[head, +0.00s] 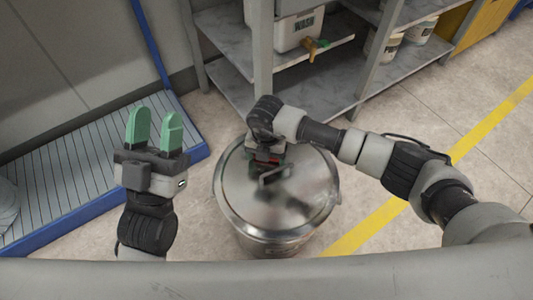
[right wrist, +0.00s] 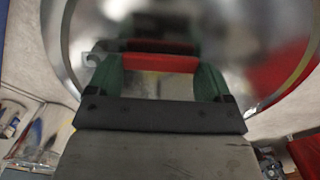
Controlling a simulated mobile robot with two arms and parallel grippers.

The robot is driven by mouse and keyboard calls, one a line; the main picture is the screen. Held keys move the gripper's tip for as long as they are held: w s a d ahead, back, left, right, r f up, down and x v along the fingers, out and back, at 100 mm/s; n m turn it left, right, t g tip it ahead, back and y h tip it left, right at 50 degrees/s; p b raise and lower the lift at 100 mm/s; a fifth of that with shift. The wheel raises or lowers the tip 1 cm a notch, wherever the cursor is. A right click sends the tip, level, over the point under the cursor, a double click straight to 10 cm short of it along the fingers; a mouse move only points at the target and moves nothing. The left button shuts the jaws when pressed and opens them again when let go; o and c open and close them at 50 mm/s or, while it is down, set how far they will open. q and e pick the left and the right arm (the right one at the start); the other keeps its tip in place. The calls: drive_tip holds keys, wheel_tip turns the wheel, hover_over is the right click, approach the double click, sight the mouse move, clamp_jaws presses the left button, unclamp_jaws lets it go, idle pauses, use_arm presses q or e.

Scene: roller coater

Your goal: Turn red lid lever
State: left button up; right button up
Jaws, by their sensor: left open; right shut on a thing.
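A round metal drum with a shiny lid (head: 310,192) stands on the floor in the middle of the head view. The lid has a bar handle near its middle. The red lid lever (head: 273,159) shows only as a small strip at the lid's far side, mostly hidden by my right gripper (head: 266,156). In the right wrist view, my right gripper (right wrist: 160,75) has its green fingers at both ends of the red lever (right wrist: 160,62) and is shut on it. My left gripper (head: 155,127) is open and empty, left of the drum, fingers pointing up.
A grey metal shelf (head: 225,33) stands behind the drum, with a white container with a brass tap (head: 297,32) and white tubs (head: 421,30). A blue-edged ribbed platform (head: 70,165) lies on the left. A yellow line (head: 370,228) crosses the floor on the right.

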idle(0.5)
drive_tip(key=o, duration=1)
drive_tip(key=shift+w, duration=0.1)
drive_tip(key=shift+o, duration=0.8)
